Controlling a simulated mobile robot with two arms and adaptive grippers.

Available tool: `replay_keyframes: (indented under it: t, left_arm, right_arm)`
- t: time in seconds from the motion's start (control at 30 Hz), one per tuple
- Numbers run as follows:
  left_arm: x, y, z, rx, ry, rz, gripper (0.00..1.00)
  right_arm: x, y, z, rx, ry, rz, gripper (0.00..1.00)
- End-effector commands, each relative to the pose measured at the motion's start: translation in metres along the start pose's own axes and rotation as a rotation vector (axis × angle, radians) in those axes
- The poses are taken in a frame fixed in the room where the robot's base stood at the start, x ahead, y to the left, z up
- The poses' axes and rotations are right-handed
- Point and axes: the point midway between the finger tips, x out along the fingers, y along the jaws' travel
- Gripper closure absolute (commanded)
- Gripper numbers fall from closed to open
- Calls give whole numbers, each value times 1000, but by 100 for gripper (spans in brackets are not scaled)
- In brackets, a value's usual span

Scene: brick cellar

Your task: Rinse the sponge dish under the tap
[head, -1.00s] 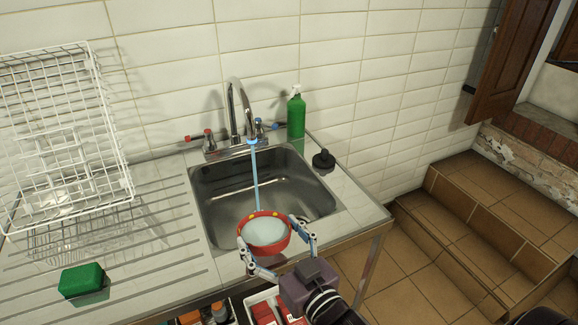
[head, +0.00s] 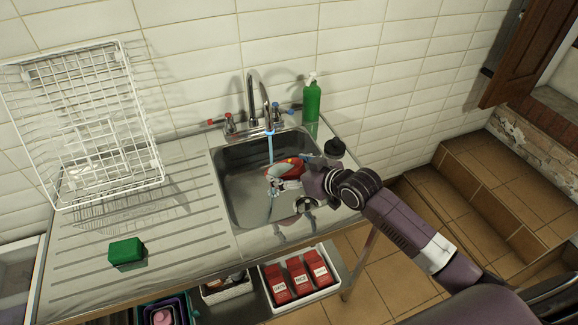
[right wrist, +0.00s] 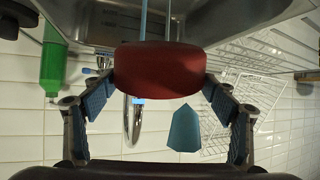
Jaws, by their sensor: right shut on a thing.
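The sponge dish (head: 284,169), red with yellow dots, is over the sink (head: 240,190), tipped on its side. My right gripper (head: 293,172) is shut on it; in the right wrist view the dish (right wrist: 160,70) sits between the two fingers. The tap (head: 252,98) is running, and its blue stream (head: 270,150) falls at the left edge of the dish. In the head view I cannot tell how much water meets the dish. A teal shape (right wrist: 185,130) shows below the dish in the right wrist view; I cannot tell what it is. My left gripper is out of view.
A green block (head: 127,252) lies on the ribbed drainboard (head: 185,215), with a white wire rack (head: 85,130) behind. A green bottle (head: 312,103) and a black stopper (head: 335,147) stand right of the sink. A white crate of red boxes (head: 300,278) is below the counter.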

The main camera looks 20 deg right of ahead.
Motion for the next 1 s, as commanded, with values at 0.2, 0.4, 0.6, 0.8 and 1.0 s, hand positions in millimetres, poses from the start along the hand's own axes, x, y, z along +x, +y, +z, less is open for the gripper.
replay_keyframes:
  t: [0.2,0.4,0.6,0.8,1.0]
  left_arm:
    - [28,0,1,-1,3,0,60]
    - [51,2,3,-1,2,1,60]
    - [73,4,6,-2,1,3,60]
    - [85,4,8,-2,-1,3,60]
    - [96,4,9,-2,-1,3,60]
  right_arm:
    - [20,4,10,-1,5,0,48]
    - [39,8,16,0,5,0,48]
    - [56,13,22,0,5,1,48]
    - [73,20,15,0,6,1,48]
    - [92,27,6,0,5,1,48]
